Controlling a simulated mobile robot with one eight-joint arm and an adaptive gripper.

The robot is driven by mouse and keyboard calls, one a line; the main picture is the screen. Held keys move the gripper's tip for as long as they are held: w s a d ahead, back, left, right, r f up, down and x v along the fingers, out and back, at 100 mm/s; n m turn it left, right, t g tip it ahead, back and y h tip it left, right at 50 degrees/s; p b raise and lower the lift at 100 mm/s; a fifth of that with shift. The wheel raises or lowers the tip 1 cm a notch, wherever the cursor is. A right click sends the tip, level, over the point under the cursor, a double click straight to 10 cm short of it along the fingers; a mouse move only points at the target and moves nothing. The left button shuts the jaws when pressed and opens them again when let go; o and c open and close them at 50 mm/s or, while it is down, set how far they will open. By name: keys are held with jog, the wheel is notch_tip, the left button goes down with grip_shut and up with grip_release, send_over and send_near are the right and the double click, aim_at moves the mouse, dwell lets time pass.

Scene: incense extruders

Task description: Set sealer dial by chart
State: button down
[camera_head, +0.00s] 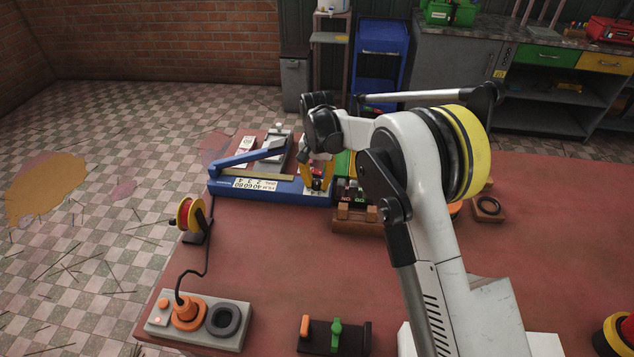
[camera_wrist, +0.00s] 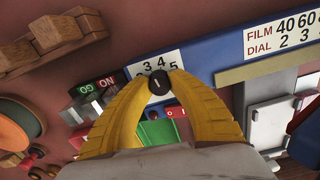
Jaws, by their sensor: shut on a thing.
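The blue sealer (camera_head: 230,188) lies on the red table with its lever arm raised. Its white chart (camera_head: 255,184) faces up; in the wrist view the chart (camera_wrist: 285,34) reads FILM 40, 60 and DIAL 2, 3, with the rest cut off. The black dial knob (camera_wrist: 159,82) sits on a white number plate (camera_wrist: 154,63) showing 3, 4, 5. A small pale mark shows on the knob; I cannot tell which number it points to. My gripper (camera_wrist: 159,88) has its yellow fingertips shut on the knob from both sides, also seen in the head view (camera_head: 319,176).
A wooden rack (camera_head: 358,216) with GO and NO labels stands right of the sealer. A red-yellow spool (camera_head: 188,214), a grey base with orange and black rings (camera_head: 203,320) and a small black stand (camera_head: 334,337) are nearer. The table's middle is clear.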

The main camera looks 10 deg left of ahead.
aim_at(317, 181)
jog(key=m, duration=0.5)
jog(key=shift+m, duration=0.3)
dwell(0.4)
jog(key=c, duration=1.5)
grip_release()
jog(key=shift+o, duration=0.2)
jog(key=shift+r, duration=0.1)
notch_tip(317, 181, up, 12)
